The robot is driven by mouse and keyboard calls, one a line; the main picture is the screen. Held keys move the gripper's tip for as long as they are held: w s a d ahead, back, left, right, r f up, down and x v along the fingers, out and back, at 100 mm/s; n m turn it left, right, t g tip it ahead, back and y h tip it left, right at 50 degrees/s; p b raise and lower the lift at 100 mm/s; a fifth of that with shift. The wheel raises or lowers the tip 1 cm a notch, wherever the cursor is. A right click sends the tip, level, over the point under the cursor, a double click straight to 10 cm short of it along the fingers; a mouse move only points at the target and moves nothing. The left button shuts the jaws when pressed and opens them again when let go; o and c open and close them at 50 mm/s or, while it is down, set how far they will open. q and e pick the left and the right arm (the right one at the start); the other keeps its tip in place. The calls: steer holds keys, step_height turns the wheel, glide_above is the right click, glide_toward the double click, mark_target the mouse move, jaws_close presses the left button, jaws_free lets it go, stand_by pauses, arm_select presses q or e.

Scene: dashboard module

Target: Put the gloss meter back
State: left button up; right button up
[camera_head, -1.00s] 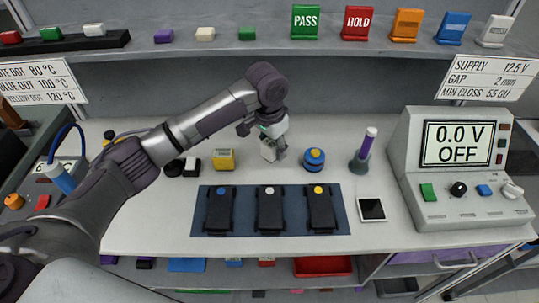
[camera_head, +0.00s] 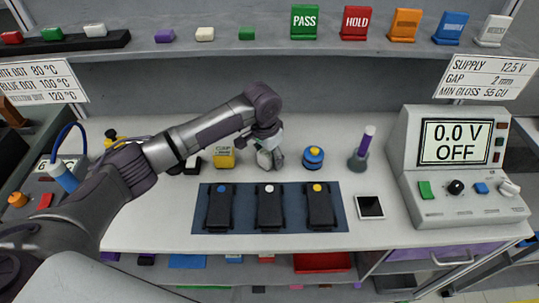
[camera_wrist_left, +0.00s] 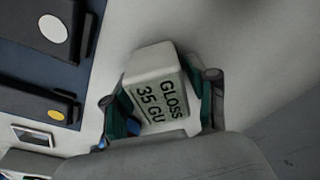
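In the head view the gloss meter (camera_head: 264,160) is at the back middle of the bench, partly hidden by the gripper. My left gripper (camera_head: 270,157) has its fingers on both sides of it. In the left wrist view the teal finger pads of this gripper (camera_wrist_left: 160,101) lie along the block's two sides and appear shut on it. I cannot tell whether its base touches the bench. My right gripper is not in view.
In front lies a blue mat (camera_head: 342,222) with three black modules. The supply console (camera_head: 450,207) stands at right.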

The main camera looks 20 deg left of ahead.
mark_target(266, 153)
arm_select(q)
steer(key=shift+o, duration=0.2)
steer(key=r, duration=0.8)
steer(key=s+r+b, duration=0.1)
steer(key=r, duration=0.3)
steer(key=shift+s+a+r, duration=0.1)
steer(key=shift+a+r, duration=0.05)
steer(key=shift+a, duration=0.15)
